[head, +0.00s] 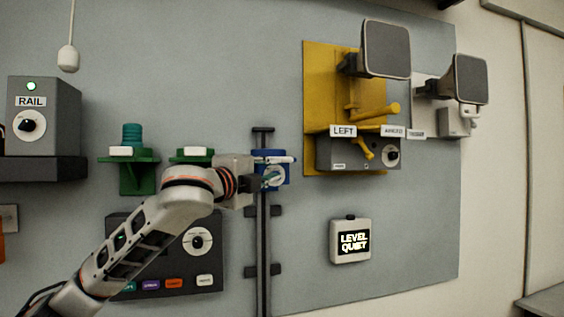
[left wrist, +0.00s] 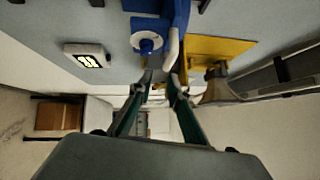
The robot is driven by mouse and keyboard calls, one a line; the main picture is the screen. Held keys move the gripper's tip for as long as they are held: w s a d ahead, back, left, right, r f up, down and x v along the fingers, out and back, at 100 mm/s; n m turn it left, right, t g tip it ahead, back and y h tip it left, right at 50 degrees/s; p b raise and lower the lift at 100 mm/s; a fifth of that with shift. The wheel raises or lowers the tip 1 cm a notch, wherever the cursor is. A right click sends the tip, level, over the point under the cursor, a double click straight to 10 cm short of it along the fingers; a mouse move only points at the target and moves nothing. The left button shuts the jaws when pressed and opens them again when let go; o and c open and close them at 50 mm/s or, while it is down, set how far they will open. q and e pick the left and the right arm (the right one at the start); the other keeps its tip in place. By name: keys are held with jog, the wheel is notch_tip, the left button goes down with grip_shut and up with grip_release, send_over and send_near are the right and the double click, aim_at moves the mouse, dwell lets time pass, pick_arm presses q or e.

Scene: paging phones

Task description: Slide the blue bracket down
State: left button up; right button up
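The blue bracket (head: 270,157) sits near the top of a vertical black rail (head: 262,240) on the grey wall panel. It has a white bar across it and a round white knob (head: 273,176) on its front. In the left wrist view the blue bracket (left wrist: 174,14) is at the top, with the knob (left wrist: 146,42) and white bar (left wrist: 172,48) beside each other. My left gripper (head: 268,183) is at the bracket's front, its tips close to the knob and bar. Its green fingers (left wrist: 162,78) are apart with a gap between them; contact is unclear. My right gripper is out of view.
Green brackets (head: 128,170) and a grey control box (head: 205,248) are left of the rail. A yellow panel (head: 314,90) with speakers (head: 386,48) is right of it. Black clamps (head: 262,270) cross the rail below the bracket.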

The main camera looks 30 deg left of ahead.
pick_arm(q)
jog(key=w, duration=0.2)
jog(key=w+a+r+p, duration=0.1)
jog(key=w, duration=0.1)
jog(key=w+r, duration=0.1)
jog(key=w, duration=0.2)
jog(key=shift+a+r+p, duration=0.2)
jog(key=shift+p, duration=0.2)
grip_shut()
